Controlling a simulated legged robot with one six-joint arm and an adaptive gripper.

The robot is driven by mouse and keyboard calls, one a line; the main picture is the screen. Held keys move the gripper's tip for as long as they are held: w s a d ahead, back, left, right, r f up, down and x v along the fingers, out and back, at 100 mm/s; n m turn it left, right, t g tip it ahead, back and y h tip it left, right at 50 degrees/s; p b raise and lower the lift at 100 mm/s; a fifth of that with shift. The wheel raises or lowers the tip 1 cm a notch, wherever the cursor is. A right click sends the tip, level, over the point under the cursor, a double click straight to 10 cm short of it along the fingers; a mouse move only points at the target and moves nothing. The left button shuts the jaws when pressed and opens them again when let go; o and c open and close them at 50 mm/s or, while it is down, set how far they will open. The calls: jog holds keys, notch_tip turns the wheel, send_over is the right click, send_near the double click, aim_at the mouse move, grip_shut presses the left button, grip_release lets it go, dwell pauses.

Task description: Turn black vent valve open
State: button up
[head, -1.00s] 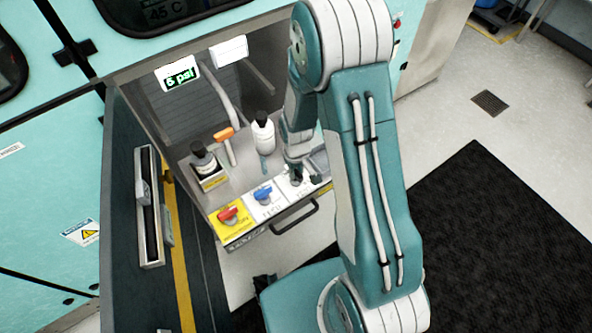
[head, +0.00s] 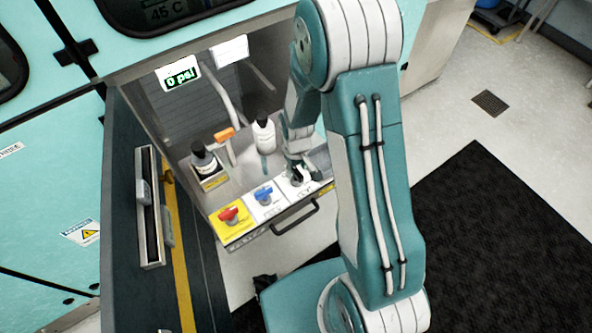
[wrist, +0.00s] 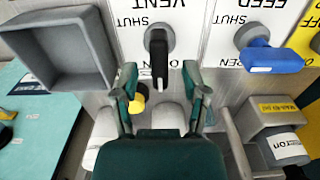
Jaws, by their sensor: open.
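The black vent valve (wrist: 159,52) sits on a white panel marked VENT in the wrist view. Its handle points down the picture, over the middle of the upside-down OPEN label, away from SHUT. My gripper (wrist: 160,69) is open, with one finger on each side of the handle's end and a visible gap on both sides. In the head view the valve (head: 298,179) is small and partly hidden by my gripper. The display (head: 179,77) above reads 0 psi.
The blue feed valve (wrist: 268,57) is beside the vent panel, and a red valve (head: 230,215) is beyond it on a yellow panel. A grey square tray (wrist: 62,50) lies on the other side. Bottles (head: 264,134) stand behind the valves.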

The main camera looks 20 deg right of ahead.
notch_tip(320, 180, up, 10)
dwell(0.3)
jog(key=shift+r, duration=0.1)
dwell(0.3)
notch_tip(320, 180, up, 8)
jog(key=t, duration=0.1)
send_over(296, 171)
jog(key=s, duration=0.2)
jog(key=s+d+r+m+t, duration=0.1)
jog(key=s+r+m+t, duration=0.2)
jog(key=s+r, duration=1.1)
jog(key=shift+s+d+r+m+t, duration=0.2)
jog(key=shift+s+r+m+t, duration=0.25)
jog(key=shift+t, duration=0.35)
